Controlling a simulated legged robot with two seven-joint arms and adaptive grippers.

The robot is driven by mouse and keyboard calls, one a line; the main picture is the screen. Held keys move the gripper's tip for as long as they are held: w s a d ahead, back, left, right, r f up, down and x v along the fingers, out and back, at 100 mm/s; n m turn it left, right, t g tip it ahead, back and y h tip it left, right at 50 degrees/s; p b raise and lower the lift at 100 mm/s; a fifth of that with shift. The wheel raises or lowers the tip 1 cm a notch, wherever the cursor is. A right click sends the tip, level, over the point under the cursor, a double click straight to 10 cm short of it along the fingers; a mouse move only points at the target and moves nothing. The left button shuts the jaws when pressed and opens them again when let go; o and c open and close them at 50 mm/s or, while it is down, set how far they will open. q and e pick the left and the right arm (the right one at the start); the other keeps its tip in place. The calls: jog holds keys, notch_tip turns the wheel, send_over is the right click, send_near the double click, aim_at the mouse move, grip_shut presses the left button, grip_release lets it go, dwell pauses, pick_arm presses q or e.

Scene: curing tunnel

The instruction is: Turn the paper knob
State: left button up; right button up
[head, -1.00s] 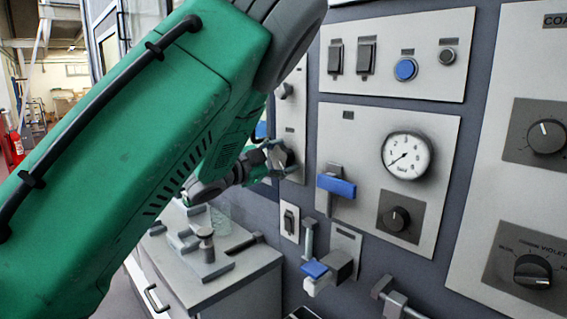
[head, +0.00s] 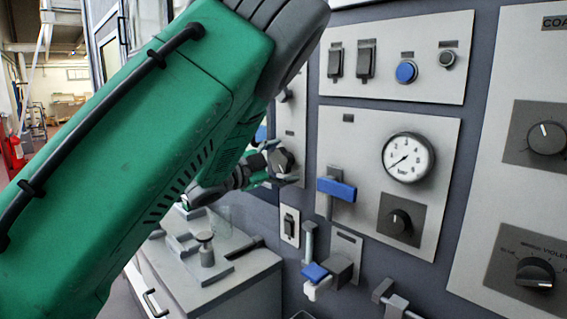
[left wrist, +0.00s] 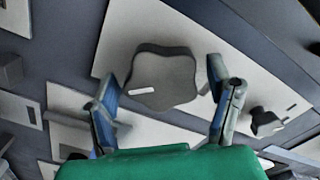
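In the left wrist view a dark grey lobed knob (left wrist: 160,80) with a short white mark sits on a light panel plate. My left gripper (left wrist: 162,74) is open, with one finger on each side of this knob. Narrow gaps show between the fingers and the knob, so I see no contact. In the head view my left gripper (head: 284,166) is at the panel's far left part, partly hidden behind my green arm. No label is readable by this knob, so I cannot confirm that it is the paper knob. My right gripper is out of view.
To the right are a pressure gauge (head: 408,157), a blue-handled lever (head: 336,188), a small black knob (head: 399,222) and a blue button (head: 406,72). A lower blue-handled valve (head: 315,272) sticks out. A grey cabinet (head: 240,285) stands below my left arm.

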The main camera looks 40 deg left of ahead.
pick_arm(q)
jog(key=shift+s, duration=0.1)
jog(key=s+a, duration=0.1)
jog(key=s, duration=1)
jog(key=shift+s, duration=0.3)
jog(key=s+d+f+n+g+y+b, duration=0.1)
jog(key=d+f+n+g, duration=0.25)
jog(key=f, duration=1.15)
jog(key=s+d+f+n+g+y+b, duration=0.1)
jog(key=d+f+n+g, duration=0.25)
jog(key=f, duration=1.15)
jog(key=s+d+f+n+g, duration=0.1)
jog(key=s+d+f+g, duration=0.4)
jog(key=s+f, duration=0.4)
jog(key=s+d+f+n+g+b, duration=0.1)
jog(key=s+d+f+n+g, duration=0.1)
jog(key=s+d+f+g, duration=0.3)
jog(key=s+d+f, duration=0.3)
jog(key=s+f, duration=0.2)
jog(key=s, duration=0.2)
jog(key=shift+s+f, duration=0.2)
jog(key=shift+f, duration=0.05)
